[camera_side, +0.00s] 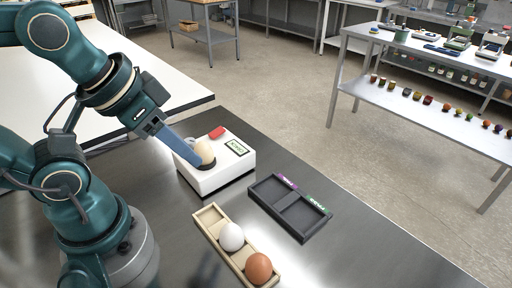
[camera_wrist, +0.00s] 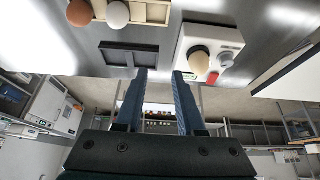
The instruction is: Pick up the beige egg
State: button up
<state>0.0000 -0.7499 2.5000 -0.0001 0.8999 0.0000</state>
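The beige egg (camera_side: 205,150) stands upright on a white device (camera_side: 205,185) with a dark round seat and a green-lettered label. In the wrist view the egg (camera_wrist: 199,60) lies to the right of the right fingertip, outside the gap. My gripper (camera_side: 194,158) has long blue fingers, which point down toward the device in the side view, close beside the egg. In the wrist view my gripper (camera_wrist: 160,73) is open with nothing between its fingers. Whether a finger touches the egg I cannot tell.
A wooden tray (camera_side: 206,216) at the front holds a white egg (camera_side: 231,237) and a brown egg (camera_side: 258,268). A dark two-part tray (camera_side: 290,220) with purple and green labels lies right of the device. A red piece (camera_side: 217,132) is at the device's back. Dark bench is clear at right.

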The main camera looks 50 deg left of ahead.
aim_at(201, 143)
jog(key=o, duration=0.6)
jog(key=w+a+f+n+g, duration=0.1)
jog(key=w+a+n, duration=0.1)
jog(key=n, duration=0.1)
jog(key=w+a+f+n+g, duration=0.1)
jog(key=w+a+n, duration=0.1)
jog(key=a+n, duration=0.1)
jog(key=w+a+n+g+y, duration=0.1)
jog(key=w+a+n+g, duration=0.1)
jog(key=n, duration=0.1)
jog(key=shift+w+a+f, duration=0.15)
jog(key=shift+w+f, duration=0.2)
jog(key=shift+f, duration=0.05)
jog(key=shift+a+f, duration=0.2)
jog(key=shift+f, duration=0.35)
jog(key=shift+w+a+f, duration=0.1)
jog(key=shift+f, duration=1)
jog(key=shift+w+a+f, duration=0.1)
jog(key=shift+f, duration=0.95)
